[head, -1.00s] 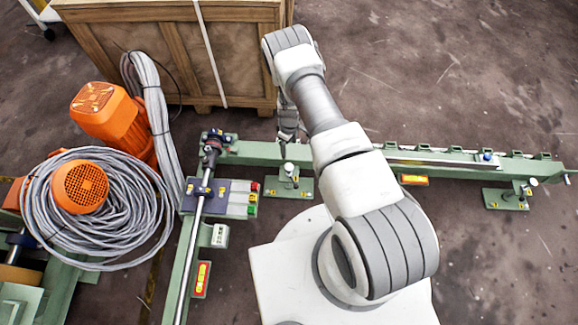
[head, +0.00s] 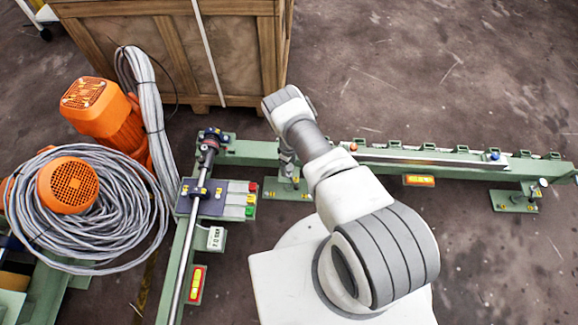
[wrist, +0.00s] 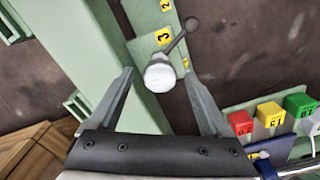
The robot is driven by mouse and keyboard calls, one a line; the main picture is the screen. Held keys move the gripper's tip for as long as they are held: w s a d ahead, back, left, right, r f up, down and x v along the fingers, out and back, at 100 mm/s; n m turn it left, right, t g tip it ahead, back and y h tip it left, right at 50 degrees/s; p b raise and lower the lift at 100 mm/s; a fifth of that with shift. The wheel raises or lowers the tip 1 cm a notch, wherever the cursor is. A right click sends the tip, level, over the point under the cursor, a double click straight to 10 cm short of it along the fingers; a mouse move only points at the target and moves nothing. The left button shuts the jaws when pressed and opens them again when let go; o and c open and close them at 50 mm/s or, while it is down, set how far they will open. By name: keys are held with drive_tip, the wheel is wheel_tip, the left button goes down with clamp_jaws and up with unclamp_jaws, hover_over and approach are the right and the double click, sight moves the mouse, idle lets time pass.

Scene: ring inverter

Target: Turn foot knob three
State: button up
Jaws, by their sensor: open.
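In the wrist view a white round-topped foot knob (wrist: 160,72) stands between the two fingertips of my gripper (wrist: 159,80). The fingers are apart, one on each side of the knob, with visible gaps. A yellow label with a 3 (wrist: 163,37) is on the green foot plate just beyond the knob. In the head view the green foot plate (head: 286,190) shows below the beam, but my arm partly hides the gripper and knob there.
Red, green and yellow buttons (wrist: 270,115) sit close to the right finger in the wrist view. A wooden crate (head: 170,50) stands behind the green beam (head: 455,165). Orange motors (head: 100,110) and coiled grey cable (head: 120,215) lie left. Open floor lies beyond the beam.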

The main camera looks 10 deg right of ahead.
clamp_jaws()
idle(0.4)
drive_tip(key=shift+m+b, duration=0.3)
drive_tip(key=shift+b, duration=0.1)
